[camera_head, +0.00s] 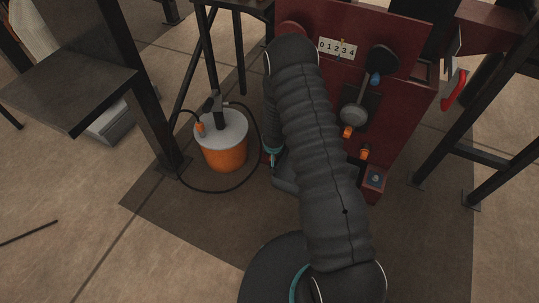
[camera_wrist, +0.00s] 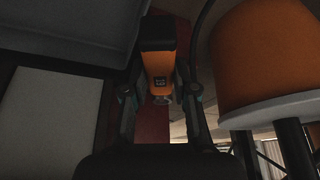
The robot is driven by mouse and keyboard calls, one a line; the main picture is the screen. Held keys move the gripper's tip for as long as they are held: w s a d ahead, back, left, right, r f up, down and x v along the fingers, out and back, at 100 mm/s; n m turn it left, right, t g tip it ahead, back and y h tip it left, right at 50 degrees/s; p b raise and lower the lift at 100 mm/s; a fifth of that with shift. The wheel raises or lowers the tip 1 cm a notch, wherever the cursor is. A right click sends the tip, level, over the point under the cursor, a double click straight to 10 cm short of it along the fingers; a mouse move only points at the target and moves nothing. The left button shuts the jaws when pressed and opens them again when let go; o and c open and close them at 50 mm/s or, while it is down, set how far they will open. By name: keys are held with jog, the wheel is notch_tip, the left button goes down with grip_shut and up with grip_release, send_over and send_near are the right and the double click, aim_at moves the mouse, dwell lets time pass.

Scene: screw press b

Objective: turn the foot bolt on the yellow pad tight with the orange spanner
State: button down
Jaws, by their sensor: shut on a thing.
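In the wrist view my gripper (camera_wrist: 160,98) has its two dark fingers on either side of an orange piece with a black block end and a small dark label. I take this piece as the orange spanner (camera_wrist: 157,65); the gripper is shut on it. A small grey metal part shows at its lower end. In the head view my arm hides the gripper and the spanner. No yellow pad or foot bolt can be made out in either view; the lower left of the press is behind my arm.
The red press (camera_head: 408,95) stands behind my arm, with a number plate (camera_head: 338,49), a round-ended lever and small orange fittings. An orange drum (camera_head: 221,150) with a hose stands left of my arm and looms right in the wrist view. A dark table (camera_head: 62,88) stands left.

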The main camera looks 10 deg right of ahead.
jog(key=shift+d+f+n+b, duration=0.2)
jog(key=shift+d+n+b, duration=0.3)
jog(key=shift+b, duration=2.25)
jog(key=b, duration=0.2)
jog(key=shift+s+d+b, duration=0.15)
jog(key=shift+d+b, duration=0.1)
jog(key=shift+b, duration=0.05)
jog(key=p, duration=0.2)
jog(key=r+n+p, duration=0.1)
jog(key=p, duration=0.1)
jog(key=shift+d+y, duration=0.3)
jog(key=p, duration=0.3)
jog(key=shift+d, duration=0.2)
jog(key=shift+n+p, duration=0.3)
jog(key=shift+p, duration=0.9)
